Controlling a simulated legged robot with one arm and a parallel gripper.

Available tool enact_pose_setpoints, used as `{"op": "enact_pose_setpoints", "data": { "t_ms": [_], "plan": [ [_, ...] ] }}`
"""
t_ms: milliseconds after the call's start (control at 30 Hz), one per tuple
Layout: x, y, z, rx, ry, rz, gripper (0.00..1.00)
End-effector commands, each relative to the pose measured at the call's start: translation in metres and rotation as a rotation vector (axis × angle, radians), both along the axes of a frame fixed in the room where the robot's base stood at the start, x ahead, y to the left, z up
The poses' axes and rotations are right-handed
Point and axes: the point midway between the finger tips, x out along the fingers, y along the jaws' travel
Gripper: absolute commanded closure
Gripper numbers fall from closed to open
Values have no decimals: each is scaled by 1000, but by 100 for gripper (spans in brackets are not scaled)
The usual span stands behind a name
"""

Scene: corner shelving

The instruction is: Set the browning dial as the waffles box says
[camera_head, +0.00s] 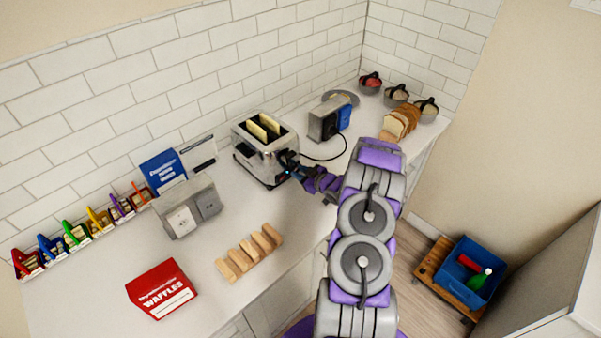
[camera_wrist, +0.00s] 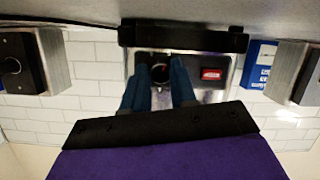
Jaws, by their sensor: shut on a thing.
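The chrome toaster (camera_head: 262,165) stands on the counter against the tiled wall, with two bread slices (camera_head: 264,127) in its slots. The red and white waffles box (camera_head: 160,288) is at the front left of the counter; its small print is too small to read. My gripper (camera_head: 289,170) reaches the toaster's near end face. In the wrist view, which looks upside down, the blue fingers of my gripper (camera_wrist: 160,78) are shut on the round dark browning dial (camera_wrist: 160,72). The dial's marks and setting cannot be made out. A red display (camera_wrist: 211,74) sits beside it.
A grey socket box (camera_head: 187,207) and blue box (camera_head: 163,171) stand left. Another grey appliance (camera_head: 327,120) with a cable and sliced bread (camera_head: 399,123) are to the right. A cart (camera_head: 443,285) stands on the floor.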

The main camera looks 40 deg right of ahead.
Motion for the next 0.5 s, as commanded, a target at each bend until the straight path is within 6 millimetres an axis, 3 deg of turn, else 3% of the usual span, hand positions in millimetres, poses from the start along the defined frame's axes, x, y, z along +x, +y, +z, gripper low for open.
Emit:
{"op": "enact_pose_setpoints", "data": {
  "t_ms": [100, 133, 367, 500],
  "plan": [
    [0, 0, -1, 1, 1, -1, 100],
    [0, 0, -1, 1, 1, -1, 71],
    [0, 0, 0, 0, 0, -1, 49],
    [0, 0, 0, -1, 0, -1, 48]
  ]
}}
